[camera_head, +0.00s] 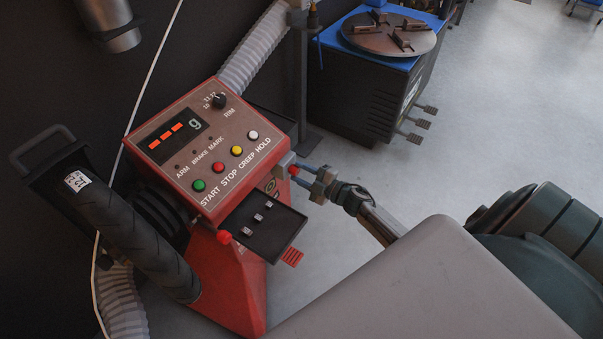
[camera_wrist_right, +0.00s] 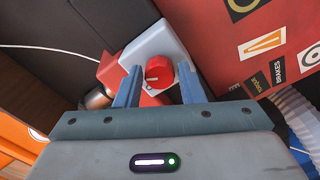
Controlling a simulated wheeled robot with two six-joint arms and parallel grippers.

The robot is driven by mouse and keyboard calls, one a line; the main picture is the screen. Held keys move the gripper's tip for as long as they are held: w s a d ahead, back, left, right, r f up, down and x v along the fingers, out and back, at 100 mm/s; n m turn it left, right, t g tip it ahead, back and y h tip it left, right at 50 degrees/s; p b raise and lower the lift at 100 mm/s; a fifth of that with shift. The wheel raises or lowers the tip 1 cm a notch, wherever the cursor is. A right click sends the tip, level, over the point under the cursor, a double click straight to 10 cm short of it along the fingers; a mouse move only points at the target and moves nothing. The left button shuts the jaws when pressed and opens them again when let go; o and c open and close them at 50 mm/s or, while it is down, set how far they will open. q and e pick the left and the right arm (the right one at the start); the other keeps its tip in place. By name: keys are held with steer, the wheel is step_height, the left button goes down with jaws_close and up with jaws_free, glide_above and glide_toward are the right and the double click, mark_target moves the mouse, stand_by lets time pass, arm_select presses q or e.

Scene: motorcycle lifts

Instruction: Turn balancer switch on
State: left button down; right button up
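The red wheel balancer (camera_head: 232,262) stands left of centre in the head view, with a sloped button panel on top. Its switch is a red knob (camera_wrist_right: 158,74) on a light grey box (camera_wrist_right: 152,42) at the machine's side. In the head view the red knob (camera_head: 293,170) shows small beside the grey box (camera_head: 283,163). My right gripper (camera_head: 304,172) is at the switch. In the right wrist view its two blue fingers (camera_wrist_right: 158,82) stand open on either side of the knob, with gaps visible. My left gripper is not in view.
The panel display (camera_head: 174,133) shows red dashes. A blue-topped machine (camera_head: 365,85) stands behind. The floor to the right is clear.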

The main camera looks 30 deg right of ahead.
steer(key=shift+o, duration=1.1)
steer(key=shift+s+d, duration=0.1)
steer(key=shift+s, duration=0.1)
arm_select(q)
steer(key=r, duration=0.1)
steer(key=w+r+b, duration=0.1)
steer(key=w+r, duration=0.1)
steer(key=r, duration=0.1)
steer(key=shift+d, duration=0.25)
arm_select(e)
steer(key=v, duration=1)
steer(key=shift+s, duration=0.2)
